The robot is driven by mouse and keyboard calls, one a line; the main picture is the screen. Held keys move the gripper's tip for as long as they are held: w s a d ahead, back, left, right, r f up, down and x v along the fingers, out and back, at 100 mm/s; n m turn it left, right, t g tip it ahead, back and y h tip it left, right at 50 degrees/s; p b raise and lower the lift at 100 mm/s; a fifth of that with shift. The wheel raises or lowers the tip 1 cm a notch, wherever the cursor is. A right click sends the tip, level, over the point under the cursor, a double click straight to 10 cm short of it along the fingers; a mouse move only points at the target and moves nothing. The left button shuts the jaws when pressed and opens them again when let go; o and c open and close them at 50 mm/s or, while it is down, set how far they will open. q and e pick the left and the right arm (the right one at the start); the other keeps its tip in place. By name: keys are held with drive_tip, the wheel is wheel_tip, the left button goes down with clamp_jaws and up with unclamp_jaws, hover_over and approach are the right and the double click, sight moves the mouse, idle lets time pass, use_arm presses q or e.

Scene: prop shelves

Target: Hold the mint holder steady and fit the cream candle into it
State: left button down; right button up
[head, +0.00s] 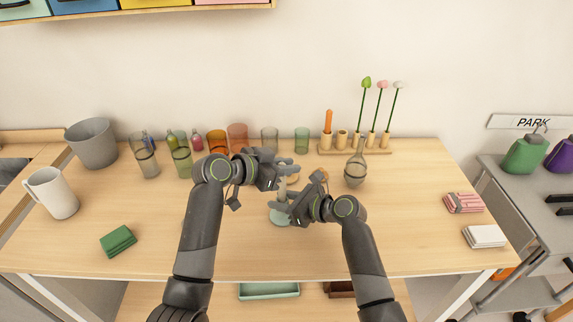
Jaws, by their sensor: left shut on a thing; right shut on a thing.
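The mint holder (279,218) stands on the table near its middle, partly hidden by my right gripper. My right gripper (283,205) is shut on the holder from the right. My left gripper (287,169) is higher and farther back, shut on the cream candle (292,179). Only a small pale part of the candle shows below the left fingers. The candle's lower end is close to the top of the holder, and I cannot tell whether they touch.
Several glasses and small bottles line the table's back. A wooden rack (382,151) holds an orange candle (328,121) and flower stems. A green cloth stack (118,241) lies front left; the front middle is clear.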

use_arm(q)
drive_tip(key=c, duration=1.3)
unclamp_jaws()
drive_tip(key=shift+o, duration=0.2)
drive_tip(key=v, duration=1.2)
use_arm(e)
drive_tip(key=o, duration=1.2)
